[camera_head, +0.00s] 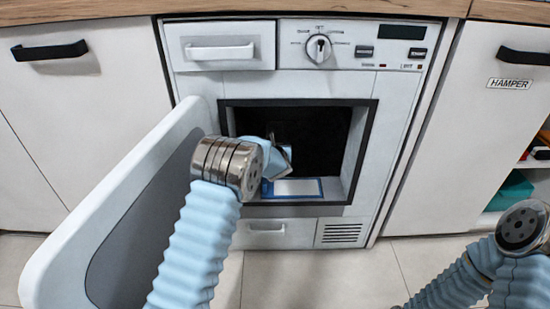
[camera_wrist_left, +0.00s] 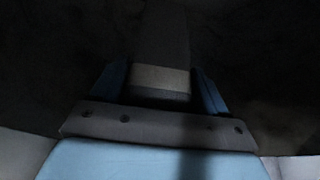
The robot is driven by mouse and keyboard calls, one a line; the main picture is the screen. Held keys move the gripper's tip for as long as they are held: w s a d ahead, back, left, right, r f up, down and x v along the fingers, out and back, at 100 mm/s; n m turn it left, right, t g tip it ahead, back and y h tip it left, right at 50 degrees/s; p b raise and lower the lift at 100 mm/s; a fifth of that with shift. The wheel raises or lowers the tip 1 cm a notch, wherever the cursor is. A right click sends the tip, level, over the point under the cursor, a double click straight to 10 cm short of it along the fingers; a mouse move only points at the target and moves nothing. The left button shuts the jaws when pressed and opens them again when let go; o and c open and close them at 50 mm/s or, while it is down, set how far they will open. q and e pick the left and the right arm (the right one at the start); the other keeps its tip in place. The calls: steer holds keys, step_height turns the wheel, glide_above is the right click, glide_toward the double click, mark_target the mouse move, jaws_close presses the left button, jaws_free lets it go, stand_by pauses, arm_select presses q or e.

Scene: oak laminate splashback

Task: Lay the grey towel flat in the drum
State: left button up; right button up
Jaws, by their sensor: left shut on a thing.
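The washer's drum (camera_head: 320,135) is a dark square opening with a dark frame. Its door (camera_head: 110,215) stands open to the left. My left arm reaches into the opening, and my left gripper (camera_head: 282,152) is inside the mouth, mostly hidden behind its own wrist. In the left wrist view, my left gripper (camera_wrist_left: 160,82) has its blue fingers on either side of a dark grey strip with a paler band, which looks like the grey towel (camera_wrist_left: 165,35). The towel cannot be made out in the head view. My right gripper is out of frame; only its arm shows at lower right.
A white panel with a blue border (camera_head: 298,187) lies at the opening's lower edge. A detergent drawer (camera_head: 220,52) and dial (camera_head: 318,48) are above. A cupboard marked HAMPER (camera_head: 490,110) is at right, beside open shelves with a teal box (camera_head: 512,190). The drum interior is very dark.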

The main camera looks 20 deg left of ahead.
arm_select(q)
steer(key=shift+w+a+f, duration=0.3)
steer(key=shift+w+f, duration=0.4)
steer(key=shift+f, duration=0.2)
step_height(320, 180, down, 3)
steer(key=shift+f+b, duration=0.1)
steer(key=shift+b, duration=0.35)
steer(key=shift+f, duration=0.1)
steer(key=o, duration=1.2)
steer(key=shift+r, duration=0.2)
steer(key=shift+s+r, duration=0.1)
steer(key=shift+s, duration=0.1)
steer(key=p+v, duration=0.1)
steer(key=v, duration=1)
steer(key=shift+s, duration=0.25)
